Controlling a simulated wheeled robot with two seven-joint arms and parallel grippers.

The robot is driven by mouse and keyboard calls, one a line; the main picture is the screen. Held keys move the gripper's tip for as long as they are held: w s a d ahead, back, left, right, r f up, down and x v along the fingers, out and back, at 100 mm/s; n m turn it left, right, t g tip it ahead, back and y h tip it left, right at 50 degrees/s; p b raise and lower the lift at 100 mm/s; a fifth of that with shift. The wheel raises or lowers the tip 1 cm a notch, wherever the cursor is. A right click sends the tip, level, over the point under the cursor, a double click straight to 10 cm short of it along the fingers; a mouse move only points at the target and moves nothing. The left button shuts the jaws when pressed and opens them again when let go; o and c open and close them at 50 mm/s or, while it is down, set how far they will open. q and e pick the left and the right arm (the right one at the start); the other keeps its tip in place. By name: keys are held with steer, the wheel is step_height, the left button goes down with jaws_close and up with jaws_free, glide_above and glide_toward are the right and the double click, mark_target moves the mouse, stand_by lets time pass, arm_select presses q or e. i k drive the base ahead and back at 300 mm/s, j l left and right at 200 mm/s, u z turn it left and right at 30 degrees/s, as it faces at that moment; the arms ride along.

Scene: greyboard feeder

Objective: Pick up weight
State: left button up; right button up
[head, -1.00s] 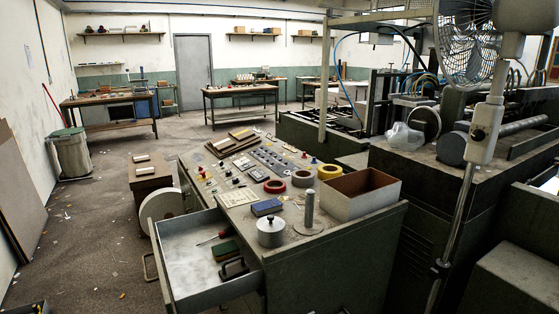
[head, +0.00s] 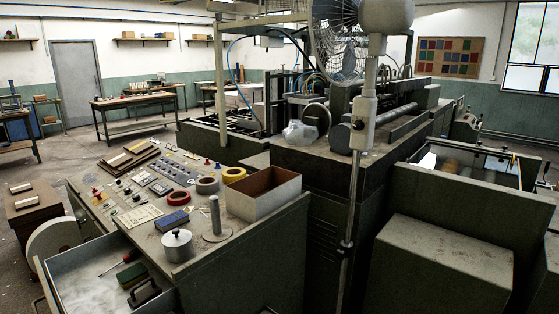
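The weight looks to be the silver metal cylinder with a small knob on top (head: 177,246). It stands upright on the near corner of the control desk (head: 235,243), in the head view. A grey upright post on a round base (head: 215,216) stands just right of it. A blue box (head: 172,221) lies just behind it. Neither of my grippers shows in the head view.
An open drawer (head: 80,262) juts out left of the weight, with a screwdriver and other items inside. An open brown-lined box (head: 262,193) and tape rolls (head: 207,185) sit behind. A fan stand (head: 355,185) rises on the right.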

mark_target(151, 292)
steer(key=k+j+u, duration=0.15)
steer(key=u, duration=0.25)
steer(key=k+j+u, duration=0.15)
steer(key=j+u, duration=0.2)
steer(key=k+j+u, duration=0.1)
steer(key=u, duration=0.3)
steer(key=i+j, duration=0.05)
steer(key=j, duration=0.05)
